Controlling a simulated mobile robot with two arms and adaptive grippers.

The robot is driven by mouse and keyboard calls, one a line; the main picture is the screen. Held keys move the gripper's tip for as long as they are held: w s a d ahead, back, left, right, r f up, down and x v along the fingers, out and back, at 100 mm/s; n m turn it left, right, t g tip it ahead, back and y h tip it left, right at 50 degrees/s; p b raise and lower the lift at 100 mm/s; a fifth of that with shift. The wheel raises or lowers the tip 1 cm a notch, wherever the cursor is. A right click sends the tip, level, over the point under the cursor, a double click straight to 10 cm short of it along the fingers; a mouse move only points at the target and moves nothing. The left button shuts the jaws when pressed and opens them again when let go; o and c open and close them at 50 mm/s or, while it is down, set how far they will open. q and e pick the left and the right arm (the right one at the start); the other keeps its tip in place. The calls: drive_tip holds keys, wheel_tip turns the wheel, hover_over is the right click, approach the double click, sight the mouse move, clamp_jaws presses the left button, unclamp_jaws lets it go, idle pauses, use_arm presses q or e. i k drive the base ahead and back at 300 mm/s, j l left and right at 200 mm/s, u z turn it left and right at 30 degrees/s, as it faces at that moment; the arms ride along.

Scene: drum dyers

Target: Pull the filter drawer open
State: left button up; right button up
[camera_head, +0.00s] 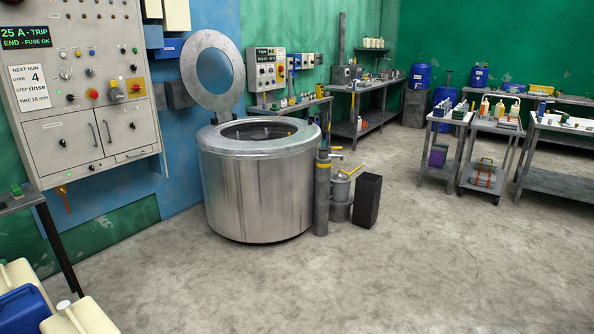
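No drawer is marked as a filter drawer at this size. A grey control cabinet (110,100) is on the left wall. It has two shut doors or fronts with vertical handles (95,135). A narrow shut front (134,155), which may be a drawer, lies along its lower right edge. A large steel drum (258,190) stands on the floor right of the cabinet, with its round lid (192,74) raised. A grey column (322,192) and a small metal canister (341,192) stand beside the drum. Neither of my grippers is in view.
Pale jugs (80,318) and a blue jug (22,310) stand at the lower left, near a dark table (18,202). A black box (367,199) stands right of the canister. Laden carts (490,128) are at the right. The floor (400,265) in front is clear.

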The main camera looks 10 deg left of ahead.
sight(121, 157)
drive_tip(key=i+j+u, duration=0.3)
drive_tip(key=i, duration=0.55)
drive_tip(key=i+l+u, duration=0.1)
drive_tip(key=i+u, duration=0.2)
drive_tip(key=i, duration=0.55)
drive_tip(key=i+l+u, duration=0.2)
drive_tip(key=i+u, duration=0.15)
drive_tip(key=i, duration=0.5)
drive_tip(key=i+j+u, duration=0.2)
drive_tip(key=i+u, duration=0.2)
drive_tip(key=i, duration=0.25)
drive_tip(key=i+u, duration=0.4)
drive_tip(key=i, duration=0.3)
drive_tip(key=i+l+u, duration=0.2)
drive_tip(key=i+u, duration=0.2)
drive_tip(key=i, duration=0.3)
